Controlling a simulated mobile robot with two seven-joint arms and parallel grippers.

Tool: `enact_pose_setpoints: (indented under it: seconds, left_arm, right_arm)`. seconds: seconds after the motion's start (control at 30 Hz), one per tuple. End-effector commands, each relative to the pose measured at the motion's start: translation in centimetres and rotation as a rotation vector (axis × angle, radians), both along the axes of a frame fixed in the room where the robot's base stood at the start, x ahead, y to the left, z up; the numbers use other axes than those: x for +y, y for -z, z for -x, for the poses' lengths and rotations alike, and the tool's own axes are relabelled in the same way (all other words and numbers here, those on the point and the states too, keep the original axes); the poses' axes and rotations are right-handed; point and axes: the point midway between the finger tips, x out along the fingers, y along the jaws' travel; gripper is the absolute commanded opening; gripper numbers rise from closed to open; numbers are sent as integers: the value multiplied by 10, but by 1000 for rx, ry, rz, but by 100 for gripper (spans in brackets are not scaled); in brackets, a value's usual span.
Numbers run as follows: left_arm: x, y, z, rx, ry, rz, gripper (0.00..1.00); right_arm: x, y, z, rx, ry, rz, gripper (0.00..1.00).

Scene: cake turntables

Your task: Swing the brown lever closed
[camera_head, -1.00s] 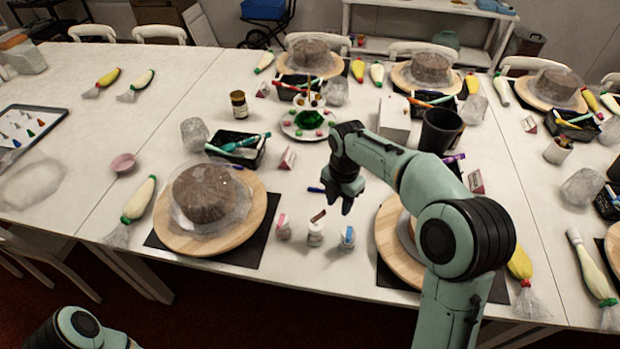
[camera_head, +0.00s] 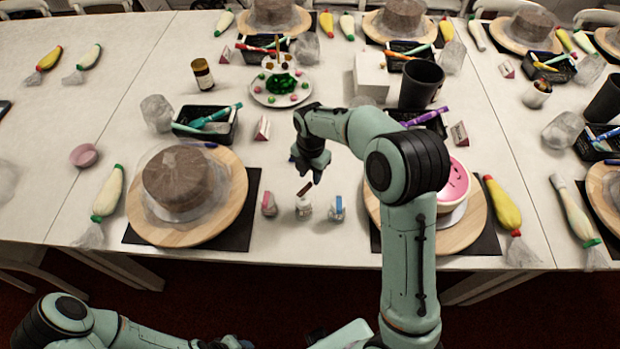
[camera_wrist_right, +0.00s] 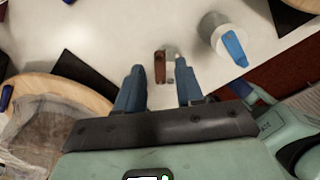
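The brown lever (camera_head: 305,188) sticks up at a slant from the top of the middle small white bottle (camera_head: 303,207). In the right wrist view the brown lever (camera_wrist_right: 160,67) lies beyond and between my fingertips. My right gripper (camera_head: 306,175) is just above and behind it, pointing down. Its two fingers are apart with nothing between them in the wrist view (camera_wrist_right: 160,75). I cannot tell whether a finger touches the lever. My left arm (camera_head: 110,325) is low at the left; its gripper end (camera_head: 232,343) is cut by the bottom edge.
A pink-topped bottle (camera_head: 268,204) stands close left of the middle one, a blue-topped bottle (camera_head: 337,208) close right. A wrapped brown cake (camera_head: 180,180) on a wooden turntable is further left. A pink-faced cake (camera_head: 455,185) is at right, partly behind my right arm. Bare table lies behind the bottles.

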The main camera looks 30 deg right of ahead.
Motion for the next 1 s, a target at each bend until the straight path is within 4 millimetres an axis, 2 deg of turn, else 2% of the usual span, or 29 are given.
enact_pose_setpoints:
  seconds: [0.03,0.2,0.57,0.7,1.0]
  left_arm:
    - [0,1,1,1,0,0,43]
    - [0,2,1,1,0,0,43]
    - [0,2,1,1,0,0,43]
    - [0,2,1,1,0,0,43]
    - [0,2,2,1,0,-1,43]
  right_arm:
    - [0,9,1,4,0,1,37]
    - [0,25,0,1,0,0,37]
    - [0,30,0,0,1,0,37]
    - [0,30,0,0,1,0,0]
    - [0,30,0,-1,13,-1,0]
